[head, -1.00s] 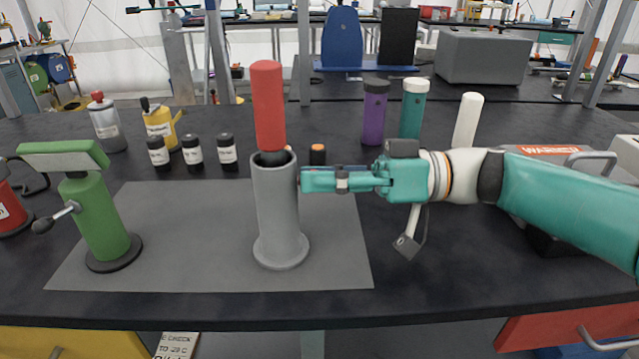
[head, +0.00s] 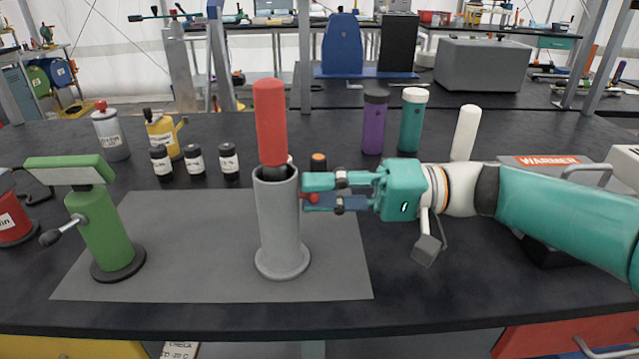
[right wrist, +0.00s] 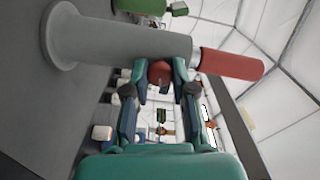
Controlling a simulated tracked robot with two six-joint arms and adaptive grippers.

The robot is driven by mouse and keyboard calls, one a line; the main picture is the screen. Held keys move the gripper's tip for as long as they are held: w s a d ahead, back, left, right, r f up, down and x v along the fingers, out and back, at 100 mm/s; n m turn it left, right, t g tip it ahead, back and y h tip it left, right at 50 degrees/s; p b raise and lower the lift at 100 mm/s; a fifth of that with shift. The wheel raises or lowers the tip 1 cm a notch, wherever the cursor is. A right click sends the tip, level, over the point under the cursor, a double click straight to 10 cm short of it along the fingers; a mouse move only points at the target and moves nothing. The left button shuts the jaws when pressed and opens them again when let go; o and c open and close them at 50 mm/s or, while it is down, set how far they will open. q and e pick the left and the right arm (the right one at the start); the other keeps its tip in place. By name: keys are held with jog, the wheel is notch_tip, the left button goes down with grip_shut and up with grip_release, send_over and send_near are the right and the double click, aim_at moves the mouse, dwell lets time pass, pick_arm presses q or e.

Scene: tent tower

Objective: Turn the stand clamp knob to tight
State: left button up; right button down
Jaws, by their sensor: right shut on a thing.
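A grey tube-shaped stand (head: 279,225) stands upright on the grey mat (head: 190,225), with a red handle (head: 270,122) rising from its open top. A small red knob (head: 311,198) sits on the stand's right side, partly hidden by my fingers. My right gripper (head: 318,193) comes in from the right and is shut on the knob, one finger above and one below. In the right wrist view the red knob (right wrist: 160,73) shows between the two fingertips, against the grey stand (right wrist: 120,40). Any marking for tight or loose cannot be seen. My left gripper is not in view.
A green stand (head: 103,235) with a side lever is at the left of the mat. Several small dark bottles (head: 194,160) stand behind the mat. Purple (head: 374,125) and teal (head: 411,122) bottles and a white cylinder (head: 465,133) stand behind my right arm. The mat's front is clear.

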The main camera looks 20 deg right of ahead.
jog(key=shift+s+a+f+m+p, duration=0.1)
jog(key=shift+m+p, duration=3.3)
jog(key=shift+m, duration=0.05)
jog(key=shift+s+d+f+m+p, duration=0.1)
jog(key=shift+f+m+p, duration=0.05)
jog(key=shift+m+p, duration=3.3)
jog(key=shift+a+f+m+p, duration=0.1)
jog(key=shift+m+p, duration=3.2)
jog(key=shift+m, duration=0.2)
jog(key=c, duration=1)
grip_release()
jog(key=shift+o, duration=0.2)
jog(key=shift+r, duration=0.1)
